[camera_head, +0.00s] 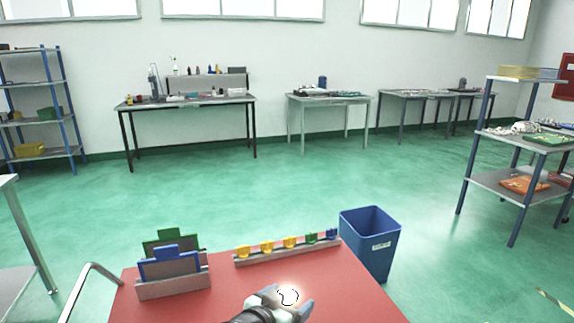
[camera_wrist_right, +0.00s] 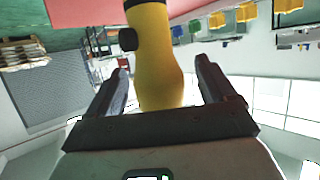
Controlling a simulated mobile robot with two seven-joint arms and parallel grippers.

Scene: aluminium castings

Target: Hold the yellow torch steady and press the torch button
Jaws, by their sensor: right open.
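The yellow torch (camera_wrist_right: 158,65) shows in the right wrist view, with its wide yellow end between my fingers. A round black button (camera_wrist_right: 128,39) sticks out from its left side in that view. A dark part of the torch is cut off by the top edge. My right gripper (camera_wrist_right: 163,85) is open, with a gap on each side of the torch. In the head view my right gripper (camera_head: 285,297) is over the front of the red table, and I cannot make out the torch there. My left gripper is not in view.
The red table (camera_head: 330,285) carries a rack with blue and green plates (camera_head: 170,265) at left and a rail with yellow, green and blue pieces (camera_head: 287,247) at the back. A blue bin (camera_head: 370,245) stands beyond its right corner. The table's middle is bare.

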